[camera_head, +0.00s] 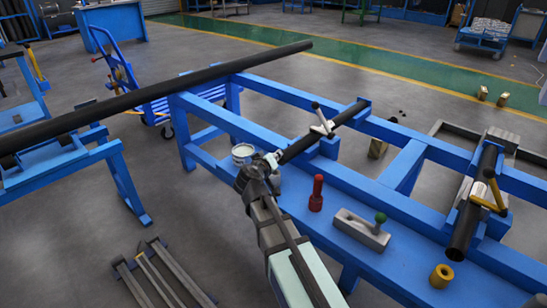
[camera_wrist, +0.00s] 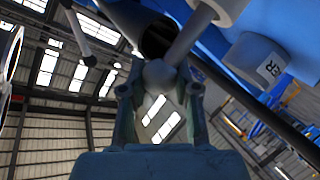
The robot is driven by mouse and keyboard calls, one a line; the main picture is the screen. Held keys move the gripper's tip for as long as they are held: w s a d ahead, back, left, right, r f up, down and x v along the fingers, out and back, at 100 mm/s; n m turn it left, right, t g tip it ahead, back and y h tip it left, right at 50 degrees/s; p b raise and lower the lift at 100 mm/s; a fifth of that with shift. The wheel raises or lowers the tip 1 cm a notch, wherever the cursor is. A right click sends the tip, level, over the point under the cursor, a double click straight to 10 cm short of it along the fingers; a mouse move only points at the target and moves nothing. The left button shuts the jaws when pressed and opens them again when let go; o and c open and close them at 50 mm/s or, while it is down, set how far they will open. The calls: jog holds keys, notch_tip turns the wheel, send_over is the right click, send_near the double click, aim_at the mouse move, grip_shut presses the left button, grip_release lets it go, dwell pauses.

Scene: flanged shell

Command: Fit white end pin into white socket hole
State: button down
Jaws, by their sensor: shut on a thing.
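My gripper (camera_wrist: 160,95) is shut on a pale grey-white piece with a rounded end (camera_wrist: 159,75), which I take as the white end pin. A straight rod runs from it to the upper right, towards a pale round part (camera_wrist: 224,8). In the head view my gripper (camera_head: 262,168) is at the near end of a dark tube (camera_head: 342,117) on the blue bench, and a small white piece (camera_head: 273,158) shows at its tip. The tube's dark open end (camera_wrist: 157,38) is just beyond the held piece. I cannot make out a white socket hole, nor whether the pin touches anything.
A pale can (camera_head: 243,153) stands close beside my gripper. A clamp lever (camera_head: 322,118) crosses the tube.

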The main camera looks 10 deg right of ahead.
jog(key=shift+f+b, duration=0.85)
jog(key=shift+f, duration=0.1)
jog(key=c, duration=0.8)
grip_release()
jog(key=shift+o, duration=0.2)
jog(key=v, duration=1.2)
jog(key=shift+r, duration=0.1)
